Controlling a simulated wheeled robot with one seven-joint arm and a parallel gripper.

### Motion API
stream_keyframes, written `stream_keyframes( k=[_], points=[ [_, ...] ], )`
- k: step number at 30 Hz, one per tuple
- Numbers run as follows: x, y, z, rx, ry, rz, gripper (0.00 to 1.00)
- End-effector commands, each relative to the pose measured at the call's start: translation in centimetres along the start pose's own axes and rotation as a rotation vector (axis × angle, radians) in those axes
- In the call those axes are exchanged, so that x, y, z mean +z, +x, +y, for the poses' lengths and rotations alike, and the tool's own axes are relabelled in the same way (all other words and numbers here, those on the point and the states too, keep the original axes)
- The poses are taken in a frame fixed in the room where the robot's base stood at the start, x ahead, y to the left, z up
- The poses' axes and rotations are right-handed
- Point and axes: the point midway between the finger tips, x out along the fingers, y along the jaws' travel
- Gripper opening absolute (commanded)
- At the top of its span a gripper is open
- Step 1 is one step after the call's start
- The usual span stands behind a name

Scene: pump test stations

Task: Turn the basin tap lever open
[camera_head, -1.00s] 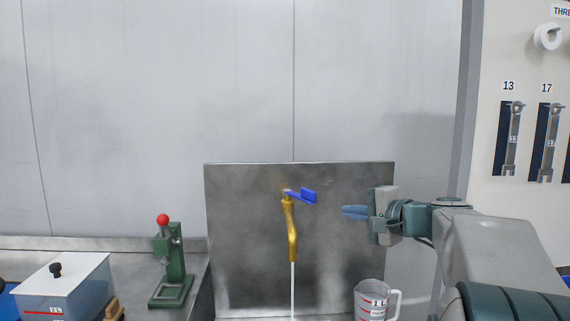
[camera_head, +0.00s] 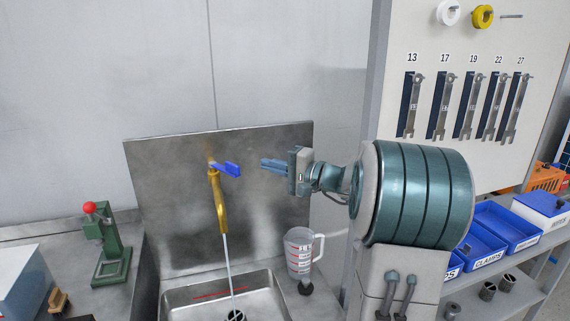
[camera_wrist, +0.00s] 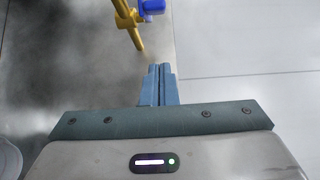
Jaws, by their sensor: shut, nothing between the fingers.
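The brass tap (camera_head: 218,200) stands in front of a steel splash plate, and a pale stream runs from its spout into the basin (camera_head: 165,302). Its blue lever (camera_head: 227,169) sits on top and points to the right. In the wrist view the blue lever (camera_wrist: 152,8) and brass tap (camera_wrist: 128,20) are at the top edge, partly cut off. My gripper (camera_head: 264,164) is shut and empty, its blue fingers pointing left at the lever with a small gap between. The fingertips also show in the wrist view (camera_wrist: 159,68).
A measuring jug (camera_head: 299,254) stands right of the basin. A green press with a red knob (camera_head: 110,240) is on the left bench. A wrench board (camera_head: 455,80) and blue bins (camera_head: 490,235) are at the right.

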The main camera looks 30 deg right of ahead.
Motion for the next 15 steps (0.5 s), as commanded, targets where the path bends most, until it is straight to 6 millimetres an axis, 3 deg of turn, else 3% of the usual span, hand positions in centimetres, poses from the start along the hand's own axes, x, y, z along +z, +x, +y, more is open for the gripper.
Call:
stream_keyframes(
  k=[5, 9, 15],
  points=[
    [0.0, 3.8, -0.3, 0.0, 0.002, -0.002, 0.0],
    [2.3, 3.9, -0.3, 0.001, 0.002, 0.001, 0.0],
    [3.7, 4.3, -0.1, 0.001, 0.001, 0.002, 0.0]
  ],
)
